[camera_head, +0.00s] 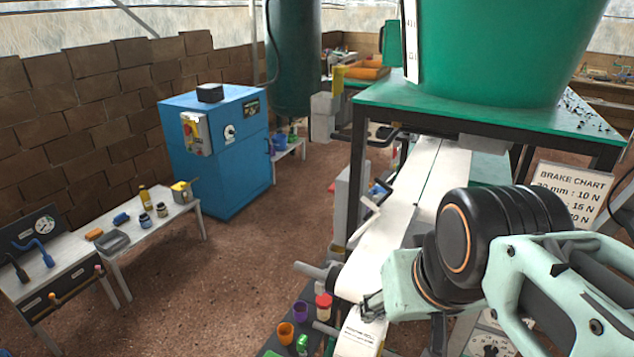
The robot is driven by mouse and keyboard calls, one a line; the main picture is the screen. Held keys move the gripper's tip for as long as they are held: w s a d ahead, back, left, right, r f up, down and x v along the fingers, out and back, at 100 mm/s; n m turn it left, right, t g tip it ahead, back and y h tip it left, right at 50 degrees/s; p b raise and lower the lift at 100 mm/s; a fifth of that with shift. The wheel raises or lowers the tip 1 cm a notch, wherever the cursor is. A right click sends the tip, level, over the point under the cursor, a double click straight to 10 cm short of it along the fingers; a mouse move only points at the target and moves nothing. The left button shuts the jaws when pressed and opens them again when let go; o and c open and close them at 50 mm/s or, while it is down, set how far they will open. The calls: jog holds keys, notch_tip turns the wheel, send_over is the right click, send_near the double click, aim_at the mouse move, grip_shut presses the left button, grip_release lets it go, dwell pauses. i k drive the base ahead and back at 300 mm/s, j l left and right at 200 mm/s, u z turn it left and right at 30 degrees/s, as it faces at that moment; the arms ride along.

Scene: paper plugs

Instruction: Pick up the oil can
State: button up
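A small grey and yellow can with a thin spout (182,191), which looks like the oil can, stands upright at the right end of a low white bench (190,212) on the left. A yellow bottle (145,197) stands near it on the same bench. It is small in the picture, so I cannot be sure which one is the oil can. My gripper (370,304) is at the lower middle, over the white paper strip and far to the right of the bench. Its fingers are small and partly hidden by my arm, so their opening is unclear.
Small jars (162,210), a grey tray (112,241) and an orange block (94,234) share the bench. A blue cabinet (215,155) stands behind it. Brown floor (240,270) lies open between bench and machine.

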aim_at(336, 256)
jog(key=u, duration=0.35)
jog(key=i+j+u, duration=0.15)
jog(key=j, duration=0.25)
jog(key=i+j+u, duration=0.15)
jog(key=j, duration=0.2)
jog(key=i+j+u, duration=0.15)
jog(key=j, duration=0.2)
jog(key=i+j+u, duration=0.15)
jog(key=j, duration=0.2)
jog(key=i+j+u, duration=0.5)
jog(key=i, duration=0.25)
jog(key=i+j+z, duration=0.15)
jog(key=i, duration=0.4)
jog(key=i+j+z, duration=0.15)
jog(key=i, duration=0.35)
jog(key=i+z, duration=0.95)
jog(key=i+l+z, duration=0.1)
jog(key=i+z, duration=0.65)
jog(key=z, duration=0.15)
